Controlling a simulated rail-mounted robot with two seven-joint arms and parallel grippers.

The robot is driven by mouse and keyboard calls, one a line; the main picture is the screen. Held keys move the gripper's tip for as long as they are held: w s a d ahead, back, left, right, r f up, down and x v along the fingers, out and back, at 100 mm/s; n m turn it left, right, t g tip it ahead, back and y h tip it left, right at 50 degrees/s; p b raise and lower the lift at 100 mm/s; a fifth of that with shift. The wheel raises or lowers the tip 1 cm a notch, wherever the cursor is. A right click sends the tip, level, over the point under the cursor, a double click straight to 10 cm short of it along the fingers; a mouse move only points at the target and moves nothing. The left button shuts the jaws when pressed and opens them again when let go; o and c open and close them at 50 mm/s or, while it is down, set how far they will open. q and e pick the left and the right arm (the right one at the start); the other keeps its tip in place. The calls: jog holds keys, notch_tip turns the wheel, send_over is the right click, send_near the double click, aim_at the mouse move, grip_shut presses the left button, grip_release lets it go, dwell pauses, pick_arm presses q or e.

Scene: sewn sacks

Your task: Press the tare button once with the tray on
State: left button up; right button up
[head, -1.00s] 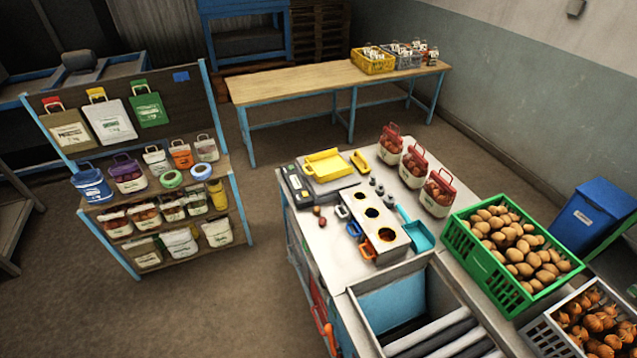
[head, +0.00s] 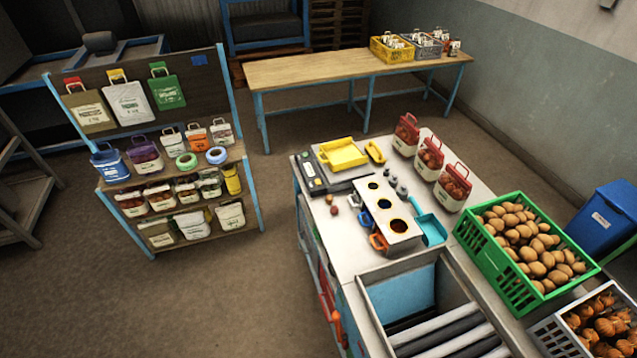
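The yellow tray (head: 343,154) sits on the scale's plate at the far left of the workbench (head: 350,255). The scale (head: 312,176) has a dark panel along its left side with a display and small buttons; which of them is the tare button is too small to tell. Neither of my grippers shows in the head view.
A white block with several holes (head: 388,212), a blue scoop (head: 428,226) and small weights (head: 396,187) lie near the scale. Red-topped sacks (head: 430,158) stand behind. A green crate of potatoes (head: 520,245) is at right, a sack shelf (head: 165,190) at left.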

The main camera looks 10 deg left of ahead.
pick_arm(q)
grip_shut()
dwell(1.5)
